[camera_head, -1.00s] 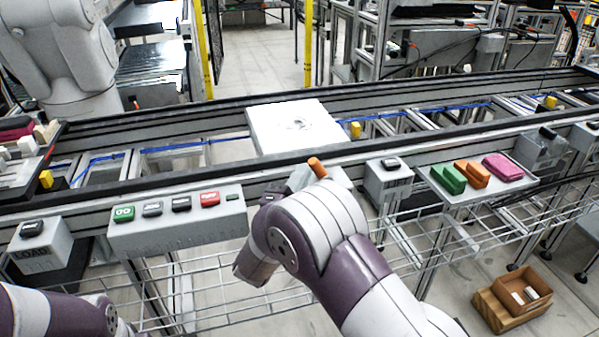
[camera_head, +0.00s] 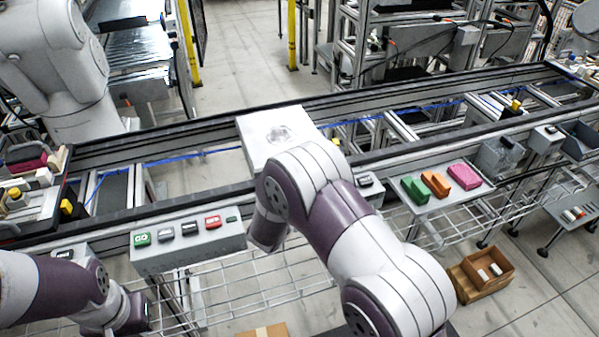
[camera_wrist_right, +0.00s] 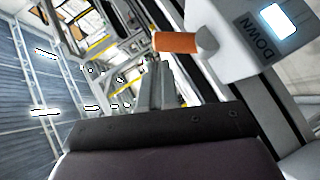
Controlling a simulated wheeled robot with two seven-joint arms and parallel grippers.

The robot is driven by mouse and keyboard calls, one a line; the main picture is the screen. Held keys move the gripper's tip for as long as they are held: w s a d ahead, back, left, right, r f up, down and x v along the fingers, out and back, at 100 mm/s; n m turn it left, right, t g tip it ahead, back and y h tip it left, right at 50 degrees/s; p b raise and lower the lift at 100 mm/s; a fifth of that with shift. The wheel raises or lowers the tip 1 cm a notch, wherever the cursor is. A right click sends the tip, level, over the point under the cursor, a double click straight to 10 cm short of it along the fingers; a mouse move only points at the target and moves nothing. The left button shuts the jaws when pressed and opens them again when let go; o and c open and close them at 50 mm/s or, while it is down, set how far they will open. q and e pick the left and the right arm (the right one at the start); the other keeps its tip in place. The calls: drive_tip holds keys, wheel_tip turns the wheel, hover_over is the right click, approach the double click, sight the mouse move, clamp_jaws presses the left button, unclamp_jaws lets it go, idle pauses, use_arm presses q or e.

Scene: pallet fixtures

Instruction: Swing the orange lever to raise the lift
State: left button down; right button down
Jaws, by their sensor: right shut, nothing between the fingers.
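The orange lever (camera_wrist_right: 176,42) shows in the right wrist view as a short orange handle beside a grey box marked DOWN (camera_wrist_right: 238,35). In the head view my arm hides this gripper. A white block (camera_head: 262,140) rests on the conveyor behind my arm. My left forearm is at the lower left, with no fingers visible.
A button panel (camera_head: 190,255) stands left of my right arm, on the conveyor's near side. A tray (camera_head: 425,203) with green, orange and pink blocks is to the right. A brown box (camera_head: 488,268) sits on the floor at right. A wire shelf runs below.

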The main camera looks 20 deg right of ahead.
drive_tip(key=shift+d+r+m+y+p, duration=0.2)
drive_tip(key=shift+d+m+y+p, duration=0.35)
drive_tip(key=shift+p, duration=0.45)
use_arm(q)
drive_tip(key=shift+r+p, duration=0.5)
drive_tip(key=shift+r, duration=1.5)
use_arm(e)
drive_tip(key=shift+d+f, duration=0.1)
drive_tip(key=shift+d, duration=0.25)
